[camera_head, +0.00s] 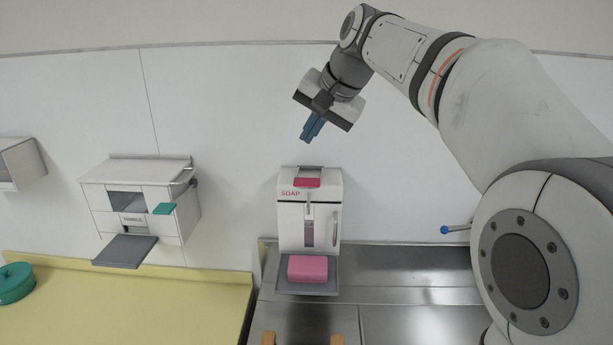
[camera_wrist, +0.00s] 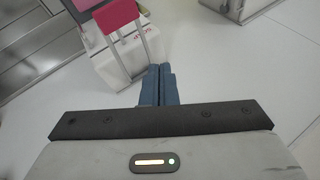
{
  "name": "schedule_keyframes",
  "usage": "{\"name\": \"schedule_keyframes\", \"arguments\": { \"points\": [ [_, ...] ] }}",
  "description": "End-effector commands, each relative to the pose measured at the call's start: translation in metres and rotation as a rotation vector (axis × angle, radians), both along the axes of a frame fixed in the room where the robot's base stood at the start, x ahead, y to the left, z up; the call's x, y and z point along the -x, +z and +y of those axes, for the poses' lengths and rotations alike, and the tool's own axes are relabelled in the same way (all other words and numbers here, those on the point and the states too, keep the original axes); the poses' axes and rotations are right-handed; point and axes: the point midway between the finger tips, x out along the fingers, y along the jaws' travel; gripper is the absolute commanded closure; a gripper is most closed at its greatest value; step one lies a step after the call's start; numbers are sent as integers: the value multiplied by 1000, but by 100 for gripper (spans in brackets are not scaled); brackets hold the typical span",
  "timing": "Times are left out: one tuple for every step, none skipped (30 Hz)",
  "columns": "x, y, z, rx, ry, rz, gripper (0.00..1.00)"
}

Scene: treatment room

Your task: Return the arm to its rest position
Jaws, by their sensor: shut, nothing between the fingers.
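My gripper (camera_head: 312,127) hangs at the end of my raised arm in the head view, above the soap dispenser (camera_head: 292,226) and apart from it. Its blue fingers point down and slightly left. They are shut together with nothing between them. In the wrist view my gripper (camera_wrist: 159,72) shows two blue fingers side by side, touching. The soap dispenser (camera_wrist: 103,62) with its pink lever (camera_wrist: 117,15) lies beyond the fingertips there.
A pink block (camera_head: 307,268) sits on the dispenser's grey tray. A white wall dispenser (camera_head: 105,199) with a teal tab hangs at left. A yellow counter (camera_head: 190,310) holds a teal round container (camera_head: 14,283). A metal counter (camera_head: 400,268) lies below. The wall around my gripper is bare.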

Motion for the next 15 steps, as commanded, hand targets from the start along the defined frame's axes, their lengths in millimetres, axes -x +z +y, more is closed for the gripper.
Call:
{"name": "schedule_keyframes", "arguments": {
  "points": [
    [1,-1,-1,1,1,0,100],
    [2,-2,-2,5,0,0,100],
    [5,-6,-5,12,-1,0,100],
    [9,-11,-8,21,0,0,100],
    [13,-17,-12,33,-1,0,100],
    [21,-27,-20,50,-2,0,100],
    [28,-35,-26,67,-1,2,100],
    [35,-45,-32,86,1,2,100],
    [47,-59,-42,113,4,3,100],
    [57,-71,-49,135,7,5,100],
    [67,-83,-57,157,10,6,100],
    [81,-100,-67,189,17,9,100],
    [93,-114,-75,213,24,10,100],
    [105,-128,-83,237,29,13,100],
    [120,-147,-93,270,39,16,100]
  ]
}}
